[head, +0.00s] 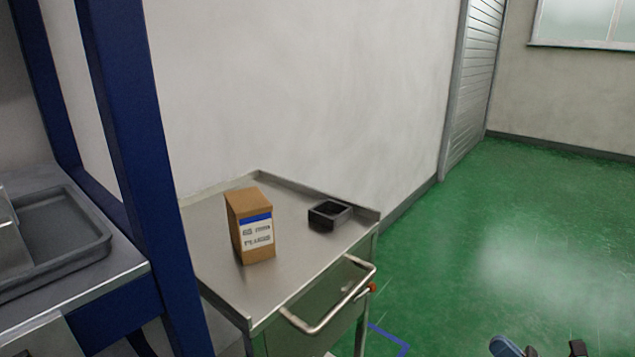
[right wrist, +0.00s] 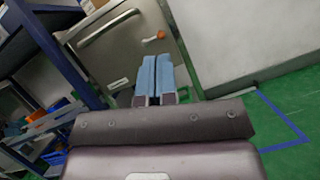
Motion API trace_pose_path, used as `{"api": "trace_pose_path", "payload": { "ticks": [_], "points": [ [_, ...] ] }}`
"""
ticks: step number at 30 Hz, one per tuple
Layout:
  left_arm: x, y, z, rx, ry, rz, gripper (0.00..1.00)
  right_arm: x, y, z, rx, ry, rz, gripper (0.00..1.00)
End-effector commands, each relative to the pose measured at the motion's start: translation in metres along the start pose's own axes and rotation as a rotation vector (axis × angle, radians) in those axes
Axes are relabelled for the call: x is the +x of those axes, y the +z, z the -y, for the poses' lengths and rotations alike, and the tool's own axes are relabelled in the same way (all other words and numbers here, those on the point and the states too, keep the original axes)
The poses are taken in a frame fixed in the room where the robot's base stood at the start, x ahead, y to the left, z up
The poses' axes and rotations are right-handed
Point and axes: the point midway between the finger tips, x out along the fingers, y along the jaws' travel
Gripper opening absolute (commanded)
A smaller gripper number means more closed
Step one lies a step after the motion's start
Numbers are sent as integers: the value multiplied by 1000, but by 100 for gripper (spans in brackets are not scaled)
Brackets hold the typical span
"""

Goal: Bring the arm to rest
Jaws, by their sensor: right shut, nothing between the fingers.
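My right gripper shows in the right wrist view (right wrist: 155,74), its two blue-padded fingers side by side and touching, with nothing between them. In the head view only small blue and dark parts of my right arm or gripper (head: 506,347) show at the bottom edge, right of the cart and over the green floor. The rest is cut off by the frame. My left gripper is not in view.
A steel cart (head: 290,285) with a bar handle (head: 330,315) holds a cardboard box (head: 250,225) and a black open bin (head: 329,215). A blue-framed bench (head: 130,170) with a grey tray (head: 60,235) stands left. Green floor (head: 540,240) lies open at right.

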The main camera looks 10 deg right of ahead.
Motion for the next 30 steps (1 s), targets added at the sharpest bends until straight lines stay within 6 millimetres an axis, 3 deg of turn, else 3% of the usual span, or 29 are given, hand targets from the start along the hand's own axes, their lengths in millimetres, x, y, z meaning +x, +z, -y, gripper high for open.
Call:
{"api": "trace_pose_path", "payload": {
  "ticks": [5, 16, 20, 30],
  "points": [
    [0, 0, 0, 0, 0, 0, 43, 4, 25, 12, -43, 30, -51, 0],
    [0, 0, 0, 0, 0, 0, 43, -37, -10, -40, 486, -196, -154, 0],
    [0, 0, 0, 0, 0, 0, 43, -61, -27, -74, 768, -341, -180, 0],
    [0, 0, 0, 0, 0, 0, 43, -132, -54, -194, 1581, -868, -91, 0]
  ]
}}
